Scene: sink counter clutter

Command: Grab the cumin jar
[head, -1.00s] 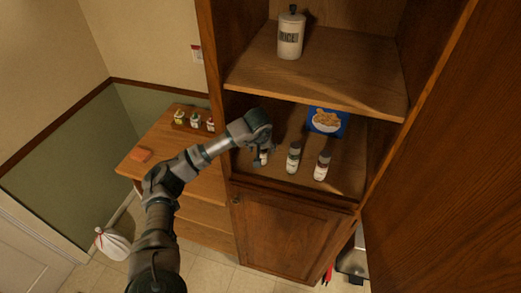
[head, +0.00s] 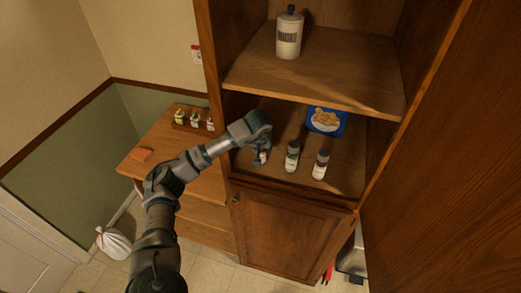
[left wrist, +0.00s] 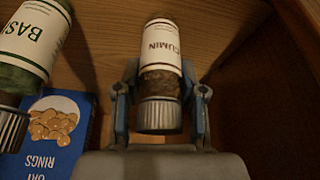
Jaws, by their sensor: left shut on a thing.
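The cumin jar (left wrist: 160,60) has a white label reading CUMIN, dark contents and a grey ribbed cap. In the left wrist view it lies between the two fingers of my left gripper (left wrist: 160,100), which is shut on it. In the head view my left gripper (head: 261,150) is at the left side of the lower cabinet shelf, and only a small part of the jar (head: 263,157) shows below it. My right gripper is not in view.
A basil jar (left wrist: 30,45) stands close beside the cumin jar; two jars (head: 292,157) (head: 320,165) show on the shelf. A blue box (head: 326,121) is behind them. The cabinet's left wall (left wrist: 265,90) is close to my gripper. A white canister (head: 289,36) stands above.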

